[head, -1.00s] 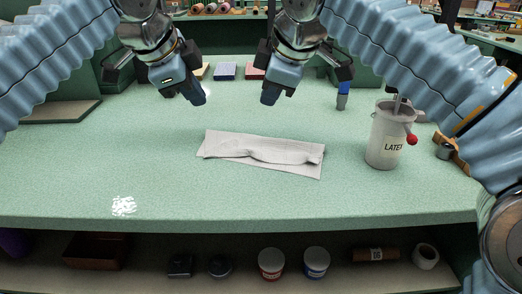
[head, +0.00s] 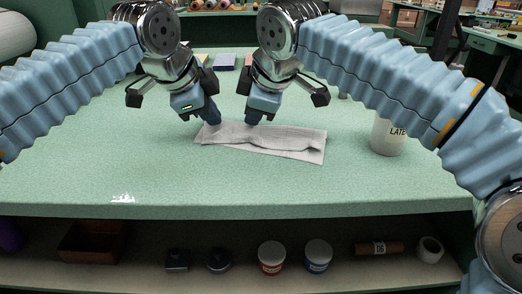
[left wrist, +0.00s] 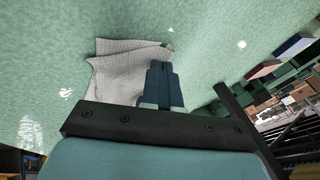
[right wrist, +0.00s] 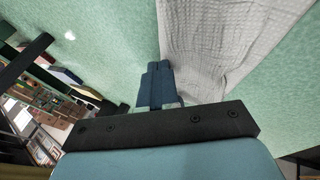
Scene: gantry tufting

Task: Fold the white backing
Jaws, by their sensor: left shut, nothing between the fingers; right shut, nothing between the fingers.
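The white backing (head: 285,140) lies on the green table as a long narrow piece with a wrinkled, folded-over layer on top. It also shows in the left wrist view (left wrist: 118,68) and in the right wrist view (right wrist: 222,45). My left gripper (head: 214,121) is shut and empty at the backing's far left edge. My right gripper (head: 250,121) is shut and empty at the far edge, a little to the right of the left one. Whether the fingertips touch the cloth I cannot tell. The grippers hide part of the far edge.
The white latex bucket (head: 388,138) stands on the right of the table, partly behind my right arm. The table (head: 90,170) is clear at the left and in front. A shelf below holds a red-labelled jar (head: 271,258), a blue-labelled jar (head: 318,255) and other items.

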